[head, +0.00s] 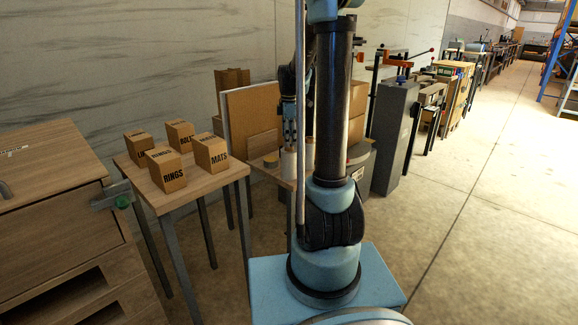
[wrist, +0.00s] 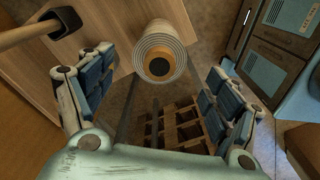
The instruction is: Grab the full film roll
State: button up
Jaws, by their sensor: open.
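A pale ringed film roll (wrist: 160,28) with a tan core and dark hole stands near the edge of a wooden table (wrist: 100,55) in the wrist view. My gripper (wrist: 160,68) is open, with one blue-padded finger left of the roll and one right of it. The fingers do not appear to touch it. In the head view my gripper (head: 289,122) points down just above a white roll (head: 289,165) on the small table, partly behind my arm. I cannot tell how full the roll is.
A wooden pallet (wrist: 185,125) is on the floor below. Small labelled boxes (head: 211,152) stand on another table at left. A tan low cylinder (head: 270,160) sits beside the white roll.

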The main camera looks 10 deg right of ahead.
aim_at(289, 161)
jog(key=shift+f, duration=5.5)
jog(key=shift+w, duration=0.1)
jog(key=c, duration=1.4)
